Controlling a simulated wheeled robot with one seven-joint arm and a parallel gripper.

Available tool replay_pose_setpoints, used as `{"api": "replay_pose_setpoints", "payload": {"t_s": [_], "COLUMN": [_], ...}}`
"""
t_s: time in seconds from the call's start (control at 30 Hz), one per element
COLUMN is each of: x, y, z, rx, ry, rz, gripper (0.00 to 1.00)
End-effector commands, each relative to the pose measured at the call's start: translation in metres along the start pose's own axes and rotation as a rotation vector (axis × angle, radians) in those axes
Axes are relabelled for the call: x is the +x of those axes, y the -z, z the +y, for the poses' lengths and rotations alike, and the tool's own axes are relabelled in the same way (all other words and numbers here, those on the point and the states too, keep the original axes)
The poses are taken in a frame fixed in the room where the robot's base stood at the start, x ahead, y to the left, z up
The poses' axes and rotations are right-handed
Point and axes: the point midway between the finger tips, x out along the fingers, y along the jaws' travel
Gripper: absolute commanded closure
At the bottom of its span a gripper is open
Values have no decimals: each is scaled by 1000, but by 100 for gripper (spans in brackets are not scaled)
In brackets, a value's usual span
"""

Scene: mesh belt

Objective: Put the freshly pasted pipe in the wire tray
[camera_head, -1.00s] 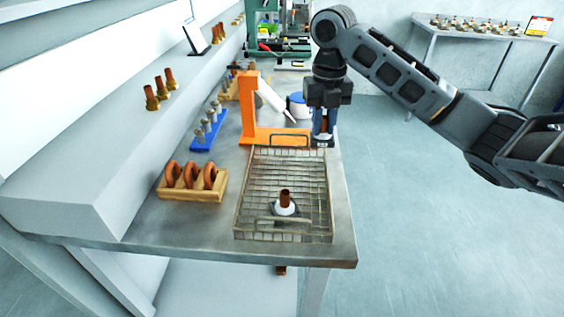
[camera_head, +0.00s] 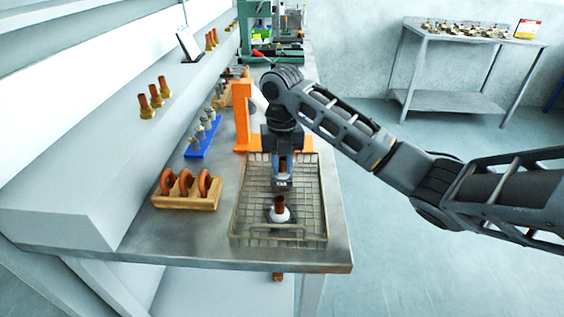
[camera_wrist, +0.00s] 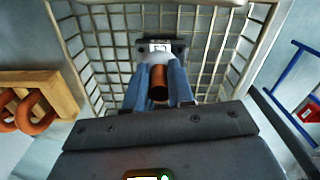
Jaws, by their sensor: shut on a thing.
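My gripper (camera_head: 282,170) is over the middle of the wire tray (camera_head: 323,205), its blue fingers shut on a copper-brown pipe (camera_wrist: 158,85). The pipe shows between the fingers in the wrist view, with a white band and a dark piece bearing a pale label (camera_wrist: 161,47) at its far end. This end hangs within the tray's outline; I cannot tell whether it touches the mesh. Another brown pipe with a white collar (camera_head: 279,212) stands upright on a dark base in the near part of the tray, just in front of my gripper. The tray also shows in the wrist view (camera_wrist: 92,60).
A wooden rack with copper rings (camera_head: 187,190) stands left of the tray. A blue rack of fittings (camera_head: 203,138) and an orange stand (camera_head: 243,115) are behind. Brass-ended pipes (camera_head: 157,96) stand on the left ledge. The bench's front edge is close to the tray.

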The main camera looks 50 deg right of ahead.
Motion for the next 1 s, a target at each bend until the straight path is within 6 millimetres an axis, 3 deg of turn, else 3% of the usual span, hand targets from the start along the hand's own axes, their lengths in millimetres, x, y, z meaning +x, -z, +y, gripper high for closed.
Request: {"api": "replay_pose_setpoints", "payload": {"t_s": [0.3,0.33,0.57,0.83,1.0], "x": [4,3,3,1,-12], "y": [0,0,0,0,-1], "z": [0,0,0,0,0], "rx": [0,0,0,0,1], "ry": [0,0,0,0,0], "rz": [-1,-1,0,-1,-3], "gripper": [100,75,53,52,52]}}
